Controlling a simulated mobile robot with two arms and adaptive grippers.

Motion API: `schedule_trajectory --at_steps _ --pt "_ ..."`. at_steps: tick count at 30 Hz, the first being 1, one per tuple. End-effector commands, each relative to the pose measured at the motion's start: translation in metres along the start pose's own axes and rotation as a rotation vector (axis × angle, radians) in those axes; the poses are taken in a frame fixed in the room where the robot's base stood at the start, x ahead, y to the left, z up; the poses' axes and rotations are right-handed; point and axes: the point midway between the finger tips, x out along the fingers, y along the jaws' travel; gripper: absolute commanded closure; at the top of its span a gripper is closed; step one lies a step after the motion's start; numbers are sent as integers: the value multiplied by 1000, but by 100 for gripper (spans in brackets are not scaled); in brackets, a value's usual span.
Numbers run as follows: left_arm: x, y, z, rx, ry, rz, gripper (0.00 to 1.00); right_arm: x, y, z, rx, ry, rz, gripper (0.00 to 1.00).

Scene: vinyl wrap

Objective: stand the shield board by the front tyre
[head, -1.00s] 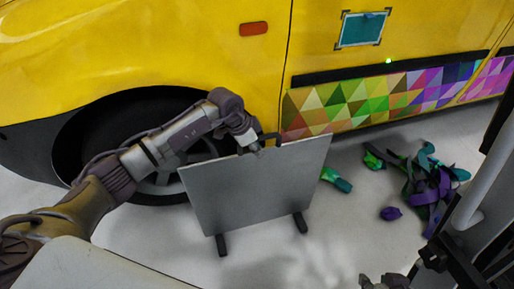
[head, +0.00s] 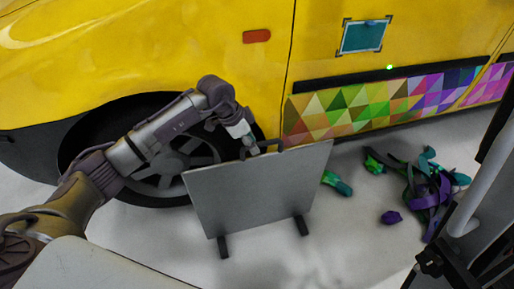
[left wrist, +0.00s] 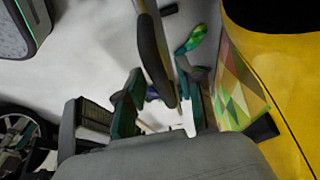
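The grey shield board (head: 265,195) stands upright on two dark feet on the floor, in front of the yellow car and just right of the front tyre (head: 82,150). Its left part overlaps the tyre's right side in the head view. A dark handle (head: 268,145) sits on its top edge. My left gripper (head: 252,152) is at that handle. In the left wrist view, its two green-padded fingers (left wrist: 160,103) are apart on either side of the dark handle (left wrist: 152,50), with gaps showing. My right gripper is not in view.
Colourful vinyl scraps (head: 430,190) lie in a heap on the floor right of the board, with a green piece (head: 337,183) close to its right edge. A pale pole and black frame (head: 470,215) stand at far right. Floor in front of the board is clear.

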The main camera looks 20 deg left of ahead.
Motion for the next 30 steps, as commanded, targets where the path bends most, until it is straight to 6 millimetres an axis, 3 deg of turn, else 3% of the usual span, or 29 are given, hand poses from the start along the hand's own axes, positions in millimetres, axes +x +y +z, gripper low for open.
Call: schedule_trajectory --at_steps 3,7,12,17,20,23,24,27,30 --pt "-27 0 0 0 -1 -1 63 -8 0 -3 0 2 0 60" --pt "-45 0 0 0 -1 1 63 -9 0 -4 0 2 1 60" --pt "-56 0 0 0 -1 1 63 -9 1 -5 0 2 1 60" --pt "-53 7 -5 19 27 16 63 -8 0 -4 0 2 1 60" --pt "-43 34 -32 111 169 75 63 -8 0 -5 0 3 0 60" --pt "-41 84 -81 247 467 145 63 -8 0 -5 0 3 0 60" --pt "-48 104 -103 290 620 157 63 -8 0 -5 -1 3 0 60" --pt "-84 139 -147 319 1010 104 63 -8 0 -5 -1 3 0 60" --pt "-128 141 -165 222 1320 -61 63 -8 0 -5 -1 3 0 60"
